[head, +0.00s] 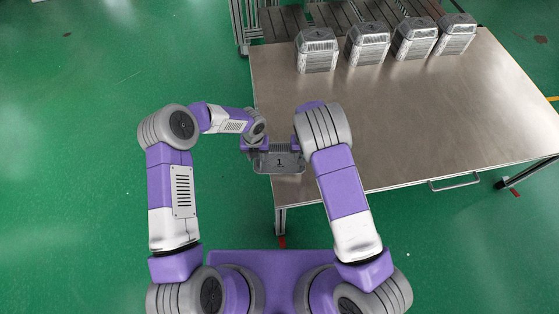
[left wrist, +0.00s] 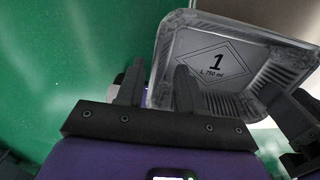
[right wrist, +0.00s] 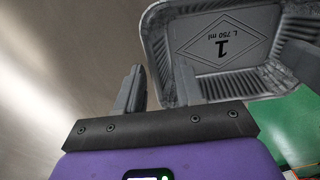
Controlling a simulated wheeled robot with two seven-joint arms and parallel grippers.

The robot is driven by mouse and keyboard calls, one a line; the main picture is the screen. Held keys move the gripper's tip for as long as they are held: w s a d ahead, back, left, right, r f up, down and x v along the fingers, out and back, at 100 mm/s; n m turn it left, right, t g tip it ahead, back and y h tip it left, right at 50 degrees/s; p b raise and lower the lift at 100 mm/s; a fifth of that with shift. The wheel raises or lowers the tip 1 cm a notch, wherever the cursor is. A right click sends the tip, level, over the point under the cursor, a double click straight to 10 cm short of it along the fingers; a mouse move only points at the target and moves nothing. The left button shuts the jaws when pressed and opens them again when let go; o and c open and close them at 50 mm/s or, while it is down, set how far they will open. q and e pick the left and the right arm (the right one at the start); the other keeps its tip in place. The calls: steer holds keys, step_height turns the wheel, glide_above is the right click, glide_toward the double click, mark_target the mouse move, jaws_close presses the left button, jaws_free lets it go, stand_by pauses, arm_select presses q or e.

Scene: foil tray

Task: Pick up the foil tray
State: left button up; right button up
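The foil tray (head: 280,164) is a grey, open, ribbed-walled tray marked "1" and "750 ml". It lies at the table's near left corner; I cannot tell whether it touches the top. It also shows in the left wrist view (left wrist: 222,62) and right wrist view (right wrist: 226,42). My left gripper (left wrist: 160,64) is at one side of the tray, its fingers apart, one overlapping the tray and one outside it. My right gripper (right wrist: 161,68) is at the opposite side, fingers also apart around the tray's edge. In the head view my right arm hides most of the right gripper.
The metal table (head: 430,120) has a wide clear top right of the tray. Several silver lidded containers (head: 317,50) stand in a row at its far edge, with a slatted rack (head: 285,22) behind. Green floor (head: 90,170) lies left of the table.

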arm_select(q)
steer(key=shift+f, duration=0.1)
steer(key=shift+c, duration=0.5)
arm_select(e)
steer(key=shift+f, duration=0.1)
steer(key=shift+c, duration=0.5)
arm_select(q)
steer(key=c, duration=0.5)
arm_select(e)
steer(key=c, duration=0.5)
arm_select(q)
jaws_close()
arm_select(e)
jaws_close()
arm_select(q)
steer(key=shift+d, duration=0.1)
arm_select(e)
steer(key=shift+a, duration=0.1)
arm_select(q)
steer(key=shift+d, duration=0.1)
arm_select(e)
steer(key=shift+a, duration=0.1)
